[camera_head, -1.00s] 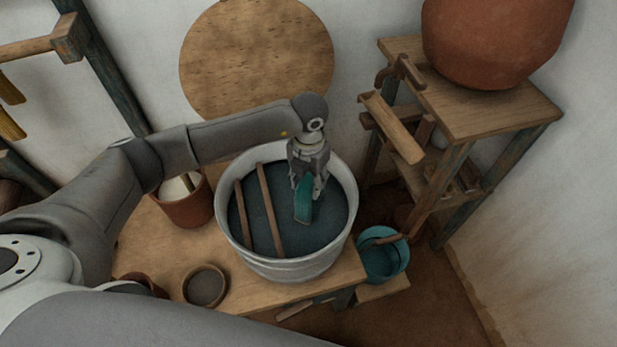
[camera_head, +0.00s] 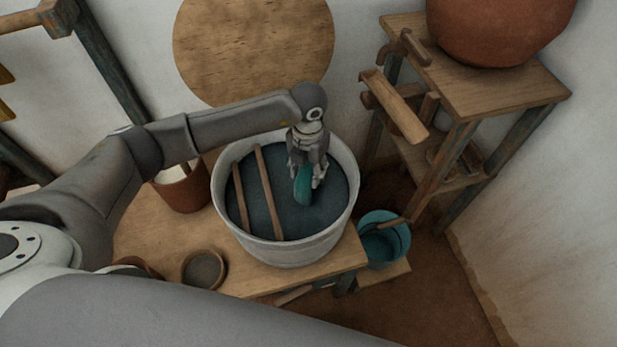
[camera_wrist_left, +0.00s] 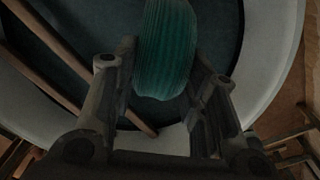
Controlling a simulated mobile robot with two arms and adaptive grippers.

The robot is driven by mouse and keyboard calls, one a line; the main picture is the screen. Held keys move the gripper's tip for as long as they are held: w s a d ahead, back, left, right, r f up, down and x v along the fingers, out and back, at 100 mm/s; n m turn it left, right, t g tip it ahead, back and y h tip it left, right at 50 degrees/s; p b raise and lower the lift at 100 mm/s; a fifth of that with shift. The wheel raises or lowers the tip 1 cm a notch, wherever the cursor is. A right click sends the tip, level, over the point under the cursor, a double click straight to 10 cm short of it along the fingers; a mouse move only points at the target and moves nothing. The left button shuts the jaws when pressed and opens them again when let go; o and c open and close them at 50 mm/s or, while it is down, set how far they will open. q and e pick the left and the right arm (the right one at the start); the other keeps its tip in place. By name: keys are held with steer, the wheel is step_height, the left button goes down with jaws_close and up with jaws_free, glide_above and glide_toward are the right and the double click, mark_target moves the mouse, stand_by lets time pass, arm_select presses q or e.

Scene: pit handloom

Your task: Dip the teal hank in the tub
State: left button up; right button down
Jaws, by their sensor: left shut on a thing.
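The teal hank (camera_head: 303,186) is held between the fingers of my left gripper (camera_head: 307,174), which is shut on it. It also shows in the left wrist view (camera_wrist_left: 166,50) as a ribbed teal bundle between the two fingers (camera_wrist_left: 165,95). The tub (camera_head: 226,226) is a large whitish round vessel with dark blue-grey liquid (camera_head: 312,216) inside. The gripper points down inside the tub's rim, right of its middle. The hank's lower end is at or close to the liquid; I cannot tell how deep it is. My right gripper does not show.
Two wooden sticks (camera_head: 270,190) lie across the tub's left part. The tub stands on a wooden table (camera_head: 150,232) with a brown pot (camera_head: 183,190) and a small bowl (camera_head: 204,268). A teal bucket (camera_head: 384,240) is to the right, below a wooden stand (camera_head: 490,100).

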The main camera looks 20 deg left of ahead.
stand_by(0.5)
arm_select(q)
step_height(320, 180, up, 24)
steer(key=p, duration=1.4)
steer(key=shift+f+p, duration=0.2)
steer(key=shift+p, duration=0.2)
stand_by(0.9)
